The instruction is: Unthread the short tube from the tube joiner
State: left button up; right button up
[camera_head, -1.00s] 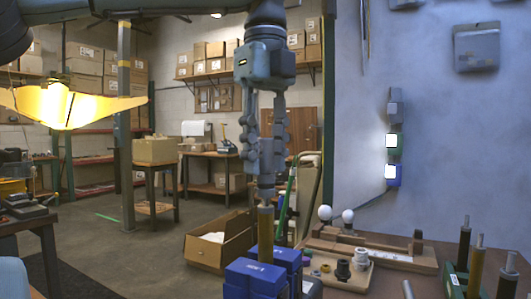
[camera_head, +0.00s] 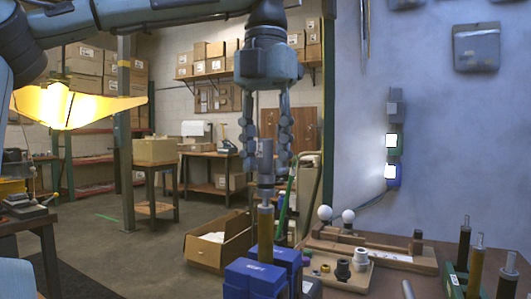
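A blue vise (camera_head: 255,279) at the bottom centre holds an upright brass-coloured tube (camera_head: 265,235). Above that tube are a narrow pale section and a dark collar, which may be the tube joiner (camera_head: 266,193). A grey short tube (camera_head: 266,158) stands upright on top, in line with them; whether its thread is still engaged cannot be told. My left gripper (camera_head: 266,166) points straight down over it. Its two fingers are spread, one on each side of the grey tube, with visible gaps. My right gripper is not in view.
A wooden tray (camera_head: 352,275) with small rings and sockets lies right of the vise. Two white bulbs (camera_head: 325,213) stand behind it. Several upright tubes (camera_head: 475,266) stand at the right. A glowing yellow lampshade (camera_head: 66,108) is at the left. The blue-grey wall (camera_head: 450,150) rises behind.

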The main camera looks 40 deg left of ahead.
pick_arm(q)
jog(key=m, duration=0.8)
jog(key=shift+c, duration=0.3)
grip_shut()
